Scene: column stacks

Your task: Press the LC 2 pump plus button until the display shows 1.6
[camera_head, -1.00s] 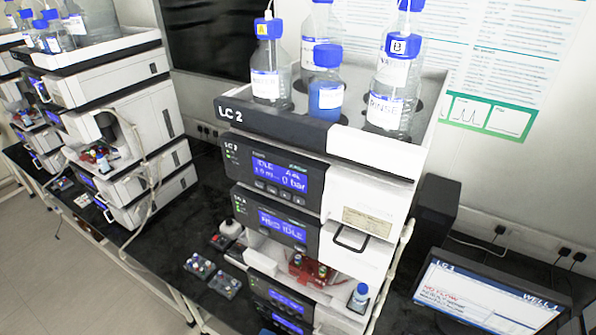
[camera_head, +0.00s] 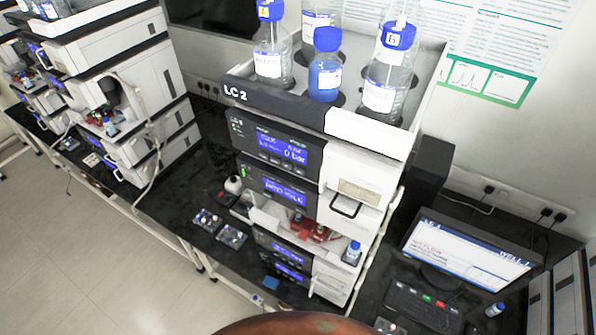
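The LC 2 stack stands on the black bench in the middle of the head view, under the LC 2 label (camera_head: 235,92). Its pump (camera_head: 243,143) is the dark-fronted module just below the bottle tray. The pump's blue display (camera_head: 282,150) shows "0 bar" at its right; the smaller flow figure is too blurred to read. A row of small buttons (camera_head: 281,161) lies along the display's lower edge. I cannot tell which one is plus. Neither of my grippers is in view.
A bottle tray (camera_head: 285,100) with several blue-capped bottles tops the stack. Small vial racks (camera_head: 231,236) sit on the bench at its left. A monitor (camera_head: 470,248) and keyboard (camera_head: 422,305) are at right. Another instrument stack (camera_head: 120,75) stands at left. Open floor (camera_head: 100,260) lies in front.

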